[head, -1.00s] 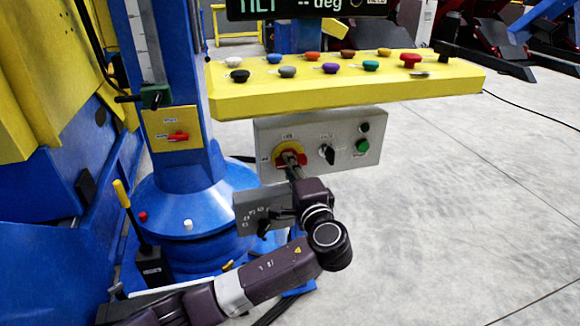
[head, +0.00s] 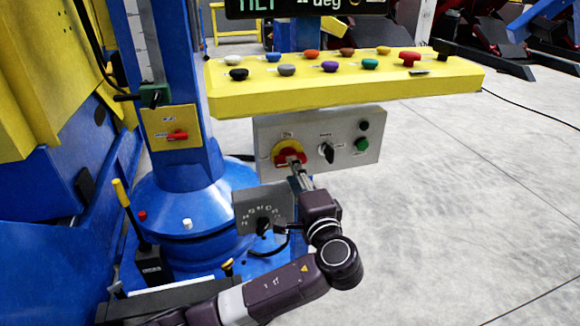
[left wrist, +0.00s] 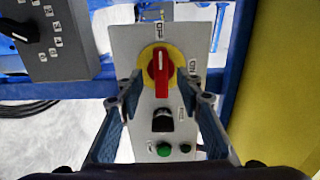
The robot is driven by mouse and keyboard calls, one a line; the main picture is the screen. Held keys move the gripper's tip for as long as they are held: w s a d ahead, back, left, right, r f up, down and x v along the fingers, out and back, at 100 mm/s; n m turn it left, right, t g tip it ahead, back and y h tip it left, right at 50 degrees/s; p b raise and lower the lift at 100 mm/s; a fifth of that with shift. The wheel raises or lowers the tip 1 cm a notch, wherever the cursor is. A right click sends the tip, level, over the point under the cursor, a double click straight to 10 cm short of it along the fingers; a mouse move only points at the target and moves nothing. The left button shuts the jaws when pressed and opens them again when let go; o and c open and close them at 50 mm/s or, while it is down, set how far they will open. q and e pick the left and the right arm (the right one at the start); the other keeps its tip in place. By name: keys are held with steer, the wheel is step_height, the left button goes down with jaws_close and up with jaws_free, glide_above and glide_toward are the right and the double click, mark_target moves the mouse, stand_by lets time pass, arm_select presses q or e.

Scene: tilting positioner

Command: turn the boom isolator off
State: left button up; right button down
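A red rotary handle on a round yellow plate (head: 283,149) sits at the left of a grey panel under the yellow console. In the left wrist view the red handle (left wrist: 160,70) points up the picture at a small label; another label is at the right. I cannot read the labels surely. My left gripper (head: 296,168) is at this handle. In the left wrist view its fingers (left wrist: 161,90) are apart, one on each side of the handle's lower end; contact is unclear. A second red handle (head: 177,135) lies level on a yellow plate on the blue column. My right gripper is not in view.
The grey panel (head: 348,170) also has a black selector (head: 326,152) and a green button (head: 362,145). A grey box with a black knob (head: 263,224) is close beside my left wrist. The yellow console (head: 340,95) with several coloured buttons overhangs above.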

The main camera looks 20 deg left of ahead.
arm_select(q)
steer(key=v, duration=0.8)
